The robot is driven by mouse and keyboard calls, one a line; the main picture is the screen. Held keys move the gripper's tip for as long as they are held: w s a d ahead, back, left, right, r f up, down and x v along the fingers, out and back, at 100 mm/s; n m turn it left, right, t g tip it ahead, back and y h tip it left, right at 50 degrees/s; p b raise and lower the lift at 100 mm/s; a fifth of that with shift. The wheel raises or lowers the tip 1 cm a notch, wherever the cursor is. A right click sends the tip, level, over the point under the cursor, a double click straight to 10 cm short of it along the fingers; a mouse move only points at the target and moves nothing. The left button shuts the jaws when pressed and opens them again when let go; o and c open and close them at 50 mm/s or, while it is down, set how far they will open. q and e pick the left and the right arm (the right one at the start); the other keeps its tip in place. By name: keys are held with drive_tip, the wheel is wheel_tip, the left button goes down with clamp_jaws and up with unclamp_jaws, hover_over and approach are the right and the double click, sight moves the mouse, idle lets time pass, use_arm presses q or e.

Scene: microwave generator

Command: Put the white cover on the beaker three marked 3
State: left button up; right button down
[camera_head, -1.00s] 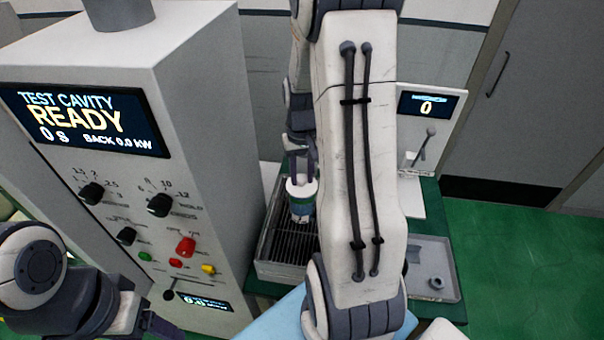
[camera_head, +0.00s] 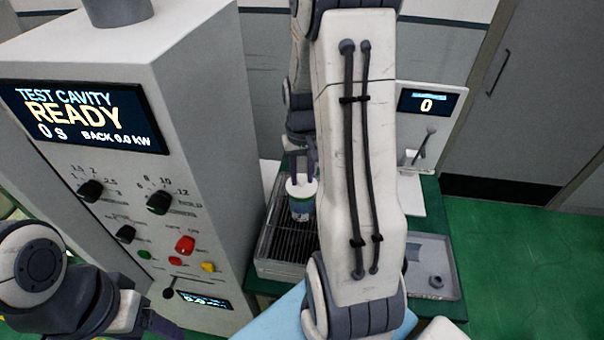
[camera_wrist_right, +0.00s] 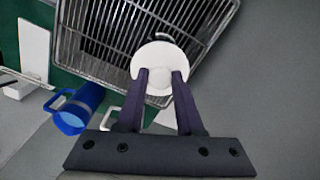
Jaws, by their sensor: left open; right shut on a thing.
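My right gripper (camera_head: 304,168) points down over the wire rack and is shut on the round white cover (camera_head: 301,186). In the right wrist view the cover (camera_wrist_right: 160,64) is a flat white disc at the fingertips (camera_wrist_right: 162,76). Right below it in the head view is a beaker (camera_head: 302,208) with a green band, standing on the rack. I cannot tell whether the cover touches its rim, and no number is readable on it. In the wrist view the cover hides most of the beaker. My left gripper (camera_head: 160,324) is open at the lower left, partly cut off.
The wire rack (camera_head: 275,240) stands beside the tall grey generator (camera_head: 205,130). A grey tray (camera_head: 432,262) and a small display stand (camera_head: 430,105) are at right. My right arm hides the middle.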

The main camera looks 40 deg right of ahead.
drive_tip(key=shift+f, duration=0.2)
unclamp_jaws()
drive_tip(key=shift+r, duration=0.1)
drive_tip(key=shift+r+p, duration=3.15)
drive_tip(key=shift+r, duration=0.35)
drive_tip(key=shift+f, duration=0.1)
